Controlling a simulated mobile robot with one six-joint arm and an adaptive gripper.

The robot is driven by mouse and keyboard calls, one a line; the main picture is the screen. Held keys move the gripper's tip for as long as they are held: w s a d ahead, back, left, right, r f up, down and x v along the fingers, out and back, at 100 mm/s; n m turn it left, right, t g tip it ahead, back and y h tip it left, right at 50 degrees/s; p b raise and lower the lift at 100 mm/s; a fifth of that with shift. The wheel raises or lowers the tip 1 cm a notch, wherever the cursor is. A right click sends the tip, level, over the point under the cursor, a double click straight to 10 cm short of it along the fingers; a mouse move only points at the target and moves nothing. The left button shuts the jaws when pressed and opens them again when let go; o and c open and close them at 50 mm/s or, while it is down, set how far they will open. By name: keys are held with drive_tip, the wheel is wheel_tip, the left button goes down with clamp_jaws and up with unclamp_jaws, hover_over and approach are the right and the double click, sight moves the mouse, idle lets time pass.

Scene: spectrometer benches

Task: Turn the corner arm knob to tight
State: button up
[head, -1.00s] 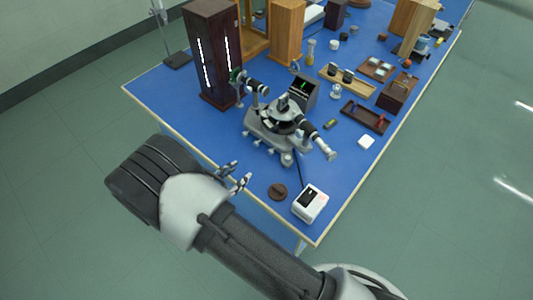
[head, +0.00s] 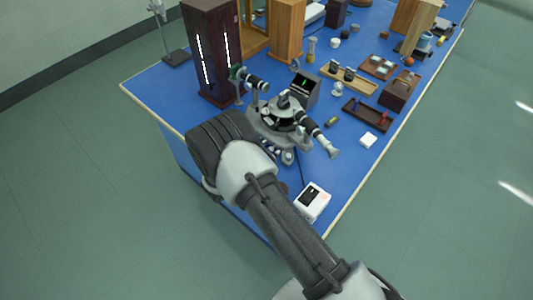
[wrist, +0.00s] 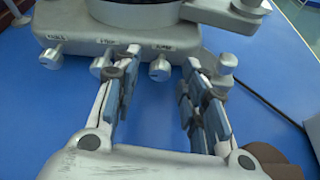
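The grey spectrometer (head: 282,122) stands on the blue bench, and its base (wrist: 120,32) fills the top of the wrist view. Small silver knobs line the base's front edge: a left knob (wrist: 51,56), a middle knob (wrist: 104,62) and a right knob (wrist: 160,68). A larger rounded knob (wrist: 225,66) sits at the base's right corner. The labels are too blurred to read surely. My gripper (wrist: 160,62) is open, its fingertips either side of the right knob, with no clear contact. In the head view my arm hides the fingers.
A white box with a dark screen (head: 312,201) stands near the bench's front corner. A dark cable (wrist: 270,105) runs right of the base. A brown round thing (wrist: 282,160) lies at the wrist view's lower right. A dark wooden cabinet (head: 212,55) stands behind left.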

drive_tip(key=shift+c, duration=0.4)
clamp_jaws()
